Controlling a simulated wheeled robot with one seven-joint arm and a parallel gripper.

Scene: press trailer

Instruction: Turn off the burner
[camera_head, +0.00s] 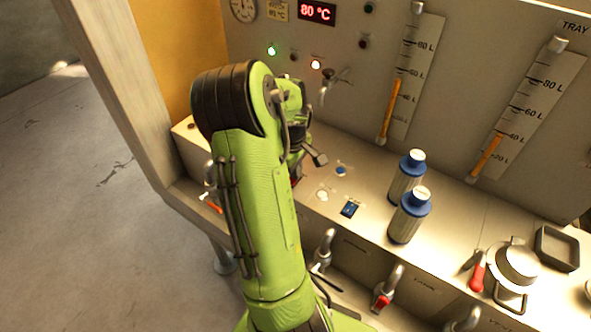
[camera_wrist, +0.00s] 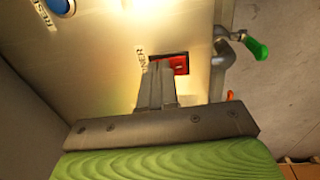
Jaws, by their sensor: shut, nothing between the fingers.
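In the wrist view a red rocker switch (camera_wrist: 181,63) in a dark frame sits on the pale panel, next to a partly covered label ending in "NER". My gripper (camera_wrist: 158,68) is shut and empty. Its fingertips are right at the near left side of the switch and cover part of it. I cannot tell whether they touch it. In the head view my green arm hides most of the switch area and the fingertips.
A valve with a green handle (camera_wrist: 256,48) is beside the switch. A blue button (camera_wrist: 60,6) is at upper left. A red display (camera_head: 317,11) reads 80 °C, above lit green (camera_head: 271,50) and whitish (camera_head: 316,64) lamps.

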